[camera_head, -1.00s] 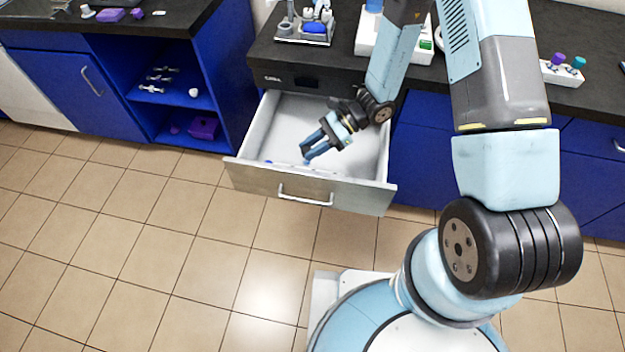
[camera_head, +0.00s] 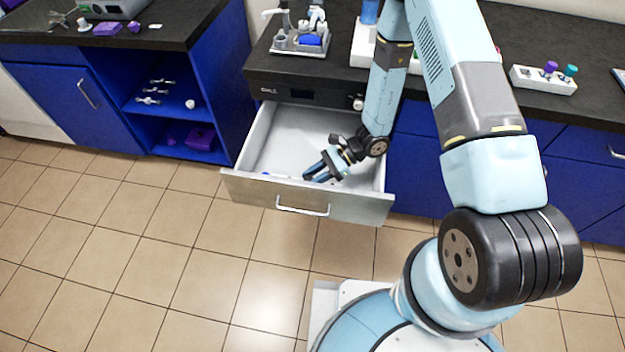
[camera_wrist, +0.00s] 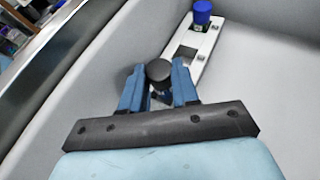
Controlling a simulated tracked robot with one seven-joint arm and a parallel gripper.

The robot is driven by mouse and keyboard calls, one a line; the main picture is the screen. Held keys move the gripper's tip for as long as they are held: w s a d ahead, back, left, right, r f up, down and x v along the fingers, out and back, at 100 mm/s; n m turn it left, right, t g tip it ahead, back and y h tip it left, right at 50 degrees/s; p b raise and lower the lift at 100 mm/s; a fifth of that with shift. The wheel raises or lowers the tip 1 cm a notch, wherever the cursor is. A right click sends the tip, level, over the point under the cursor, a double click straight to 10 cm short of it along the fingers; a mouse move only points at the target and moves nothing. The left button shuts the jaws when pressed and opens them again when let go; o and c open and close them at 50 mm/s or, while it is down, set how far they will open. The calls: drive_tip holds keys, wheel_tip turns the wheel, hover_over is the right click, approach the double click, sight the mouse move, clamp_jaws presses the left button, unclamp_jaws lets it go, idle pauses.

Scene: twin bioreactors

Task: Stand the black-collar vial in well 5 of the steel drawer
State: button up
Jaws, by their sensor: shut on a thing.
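The black-collar vial (camera_wrist: 158,70) is held between the two blue fingers of my gripper (camera_wrist: 158,84); only its round black top shows clearly, and its lower part is hidden. In the head view my gripper (camera_head: 320,170) is down inside the open steel drawer (camera_head: 240,188), near its front panel. The vial is too small to make out there. A pale strip with square wells (camera_wrist: 188,54) lies on the drawer floor, just beyond and right of the fingers in the wrist view. Well numbers are not readable. Whether the vial touches a well is hidden.
A blue-capped vial (camera_wrist: 202,12) stands at the strip's far end. The drawer walls rise close around my gripper. A black counter (camera_head: 330,72) overhangs the drawer's back and carries a tray of instruments (camera_head: 300,40). The drawer's rear floor looks bare.

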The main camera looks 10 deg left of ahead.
drive_tip(key=shift+f, duration=0.95)
drive_tip(key=o, duration=0.8)
drive_tip(key=shift+c, duration=0.2)
drive_tip(key=shift+v, duration=3.75)
